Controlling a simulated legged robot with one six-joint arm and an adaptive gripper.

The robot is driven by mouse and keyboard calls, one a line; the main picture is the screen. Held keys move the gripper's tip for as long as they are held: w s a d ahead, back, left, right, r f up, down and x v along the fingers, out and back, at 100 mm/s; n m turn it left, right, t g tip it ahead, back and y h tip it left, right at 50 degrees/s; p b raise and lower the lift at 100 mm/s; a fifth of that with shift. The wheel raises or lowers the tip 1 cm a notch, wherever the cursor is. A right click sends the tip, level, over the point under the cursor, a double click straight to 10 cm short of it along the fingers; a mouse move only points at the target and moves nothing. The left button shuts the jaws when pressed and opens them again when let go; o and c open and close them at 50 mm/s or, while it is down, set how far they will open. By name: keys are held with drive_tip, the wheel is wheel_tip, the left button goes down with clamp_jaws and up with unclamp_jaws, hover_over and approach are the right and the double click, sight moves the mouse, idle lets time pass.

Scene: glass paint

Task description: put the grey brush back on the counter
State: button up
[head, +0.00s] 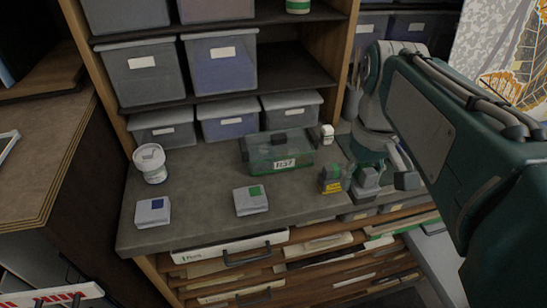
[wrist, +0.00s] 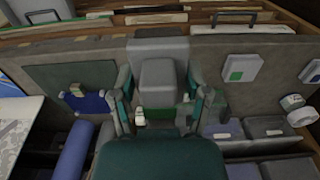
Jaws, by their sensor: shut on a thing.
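A grey blocky brush (wrist: 158,76) is between the two fingers of my gripper (wrist: 158,88) in the wrist view. Its wider grey end points away from the wrist. In the head view my gripper (head: 384,166) is over the right part of the grey counter (head: 205,187), and the grey brush (head: 368,178) shows just under it. My gripper is shut on the brush. I cannot tell whether the brush touches the counter, and the fingers hide part of it.
A green-bottomed clear box (head: 280,163) and a yellow-labelled bottle (head: 331,180) stand left of my gripper. A small white bottle (head: 327,133), a white tub (head: 150,165) and two white packs (head: 251,201) (head: 152,212) are also there. Lidded bins (head: 227,128) line the back. The left-middle counter is clear.

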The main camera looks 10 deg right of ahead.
drive_tip(key=shift+w+d, duration=0.1)
drive_tip(key=shift+w, duration=0.05)
drive_tip(key=w+a+f, duration=0.4)
drive_tip(key=w+a, duration=0.2)
drive_tip(key=w, duration=0.1)
hover_over(291, 197)
drive_tip(key=f, duration=0.4)
drive_tip(key=shift+s+d+f, duration=0.3)
drive_tip(key=shift+s+d, duration=0.1)
drive_tip(key=shift+w+f, duration=0.15)
drive_tip(key=shift+f, duration=0.05)
drive_tip(key=f, duration=0.2)
drive_tip(key=a+f, duration=0.1)
drive_tip(key=f, duration=0.1)
drive_tip(key=shift+w, duration=0.3)
drive_tip(key=o, duration=1.3)
drive_tip(key=shift+d, duration=0.15)
drive_tip(key=shift+c, duration=0.2)
